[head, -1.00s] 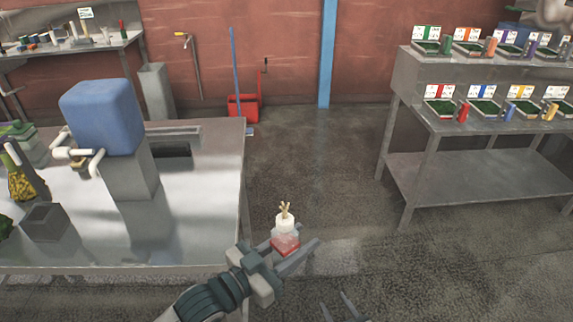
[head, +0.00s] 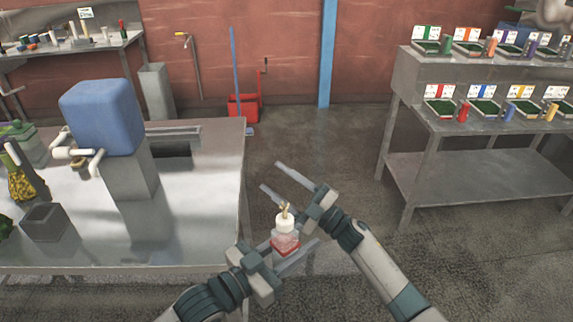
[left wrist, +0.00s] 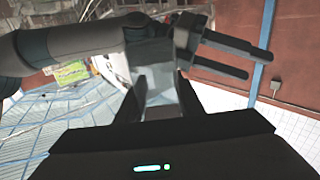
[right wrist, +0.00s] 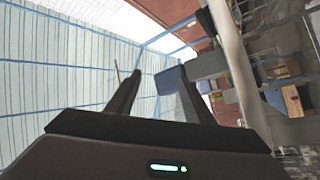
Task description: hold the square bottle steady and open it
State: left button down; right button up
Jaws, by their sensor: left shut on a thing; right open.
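The square bottle (head: 285,241) is clear, with red contents in its lower part. It has a white cap (head: 285,222) with a small tan tip on top. My left gripper (head: 296,246) is shut on the bottle's body and holds it upright, beyond the table's right edge. In the left wrist view a pale part of the bottle (left wrist: 160,97) shows between the fingers. My right gripper (head: 270,177) is open and empty, just behind and above the cap, its fingers pointing up-left past it. Its open fingers also show in the left wrist view (left wrist: 260,68). The bottle does not show in the right wrist view.
A steel table (head: 190,225) at left bears a blue tank (head: 103,116) on a grey stand and a small grey box (head: 45,222). A shelf rack (head: 470,178) with colored containers stands at right. The floor between them is open, with a red bucket (head: 243,106) at the back.

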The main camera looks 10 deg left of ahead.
jog(key=s+a+r+n+g, duration=0.3)
jog(key=s+r+n+g, duration=0.1)
jog(key=r+n+g, duration=0.25)
jog(key=s+a+r+n+g, duration=0.3)
jog(key=s+r+n+g, duration=0.15)
jog(key=r, duration=0.25)
jog(key=s+a+r+n+g+h, duration=0.1)
jog(key=s+r+n+g+h, duration=0.45)
jog(key=s+n+h, duration=0.65)
notch_tip(320, 180, up, 2)
jog(key=n+t+h, duration=0.2)
jog(key=t+h, duration=0.7)
send_over(287, 219)
jog(key=shift+w+g, duration=0.1)
jog(key=shift+g, duration=0.15)
jog(key=shift+f, duration=0.1)
notch_tip(287, 219, down, 12)
jog(key=shift+r, duration=0.1)
